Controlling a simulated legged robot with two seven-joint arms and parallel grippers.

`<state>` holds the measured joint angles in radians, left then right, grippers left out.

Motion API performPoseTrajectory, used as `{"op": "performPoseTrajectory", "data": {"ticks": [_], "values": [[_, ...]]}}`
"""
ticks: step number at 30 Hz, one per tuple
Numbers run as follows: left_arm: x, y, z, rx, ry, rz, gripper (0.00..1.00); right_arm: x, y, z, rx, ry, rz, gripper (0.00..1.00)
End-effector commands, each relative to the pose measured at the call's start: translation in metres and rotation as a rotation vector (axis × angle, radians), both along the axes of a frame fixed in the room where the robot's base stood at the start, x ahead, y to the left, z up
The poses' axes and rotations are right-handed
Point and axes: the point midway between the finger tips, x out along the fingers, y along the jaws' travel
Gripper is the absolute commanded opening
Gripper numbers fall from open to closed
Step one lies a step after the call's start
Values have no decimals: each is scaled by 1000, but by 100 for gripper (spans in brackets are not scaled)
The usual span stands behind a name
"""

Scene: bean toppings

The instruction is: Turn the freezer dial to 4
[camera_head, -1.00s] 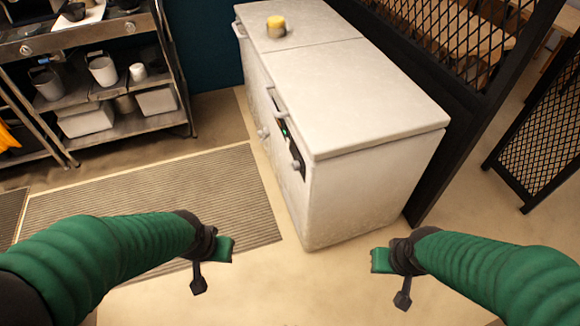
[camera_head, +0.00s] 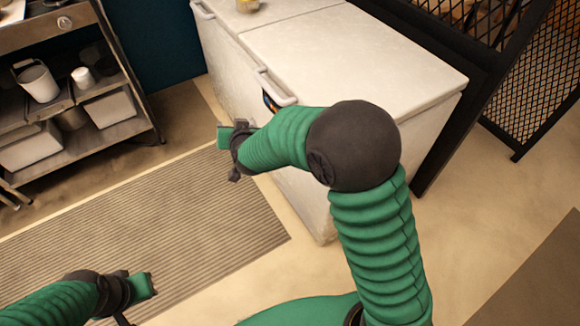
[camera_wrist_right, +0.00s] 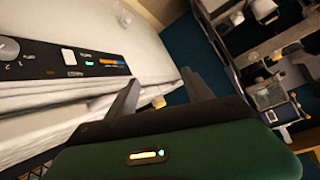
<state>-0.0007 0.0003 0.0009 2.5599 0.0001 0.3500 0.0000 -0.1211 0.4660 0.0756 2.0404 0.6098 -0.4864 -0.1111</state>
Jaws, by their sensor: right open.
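The white chest freezer (camera_head: 345,65) stands at the centre right in the head view. Its dark control panel (camera_head: 270,103) is mostly hidden there behind my right arm. In the right wrist view the panel (camera_wrist_right: 60,62) shows at the left, with a grey round dial (camera_wrist_right: 9,48) cut off by the picture's edge. Numbers are printed under the dial; its setting is unclear. My right gripper (camera_head: 228,138) is in front of the freezer's front side. In the wrist view its two fingers (camera_wrist_right: 160,95) are apart with nothing between them. My left gripper (camera_head: 148,285) is low at the left, its jaws unclear.
A metal shelf (camera_head: 75,85) with pots and white bins stands at the left. A ribbed mat (camera_head: 150,230) lies on the floor before the freezer. A black mesh partition (camera_head: 530,90) is at the right. A white handle (camera_head: 275,92) sticks out from the freezer's front.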

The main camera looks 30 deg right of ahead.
Motion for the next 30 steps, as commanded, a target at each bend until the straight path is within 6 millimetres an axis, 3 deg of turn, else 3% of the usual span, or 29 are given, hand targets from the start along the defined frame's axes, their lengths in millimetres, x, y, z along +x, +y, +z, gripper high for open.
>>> {"op": "performPoseTrajectory", "data": {"ticks": [1, 3, 5, 6, 8, 9, 13, 16, 20, 23, 30], "values": [[0, 0, -34, 0, 0, 1, 0, 25, 3, -29, 7, -86, -78, 59], [-1, 1, -60, 0, 0, 1, 0, 52, -7, -46, 7, -224, -244, 59], [-1, 1, -85, 0, 0, 1, 0, 61, -20, -70, -8, -326, -420, 59], [-1, 1, -102, 0, 0, 1, 0, 59, -30, -92, -30, -382, -553, 59], [-1, 2, -125, 0, 0, 1, 0, 40, -45, -129, -85, -437, -761, 59], [-1, 2, -138, 0, 1, 2, 0, 21, -51, -152, -131, -453, -892, 59], [-1, 2, -162, 0, 0, 1, 0, -44, -54, -206, -283, -439, -1206, 59], [-1, 2, -165, 0, 0, 1, 0, -72, -51, -218, -351, -418, -1314, 59], [-1, 2, -164, 0, -1, 1, 0, -77, -59, -216, -370, -414, -1339, 59], [-1, 2, -167, 0, -1, 1, 0, -75, -77, -216, -370, -414, -1338, 59], [-1, 2, -179, 0, -1, 1, 0, -68, -140, -218, -370, -415, -1339, 59]]}}
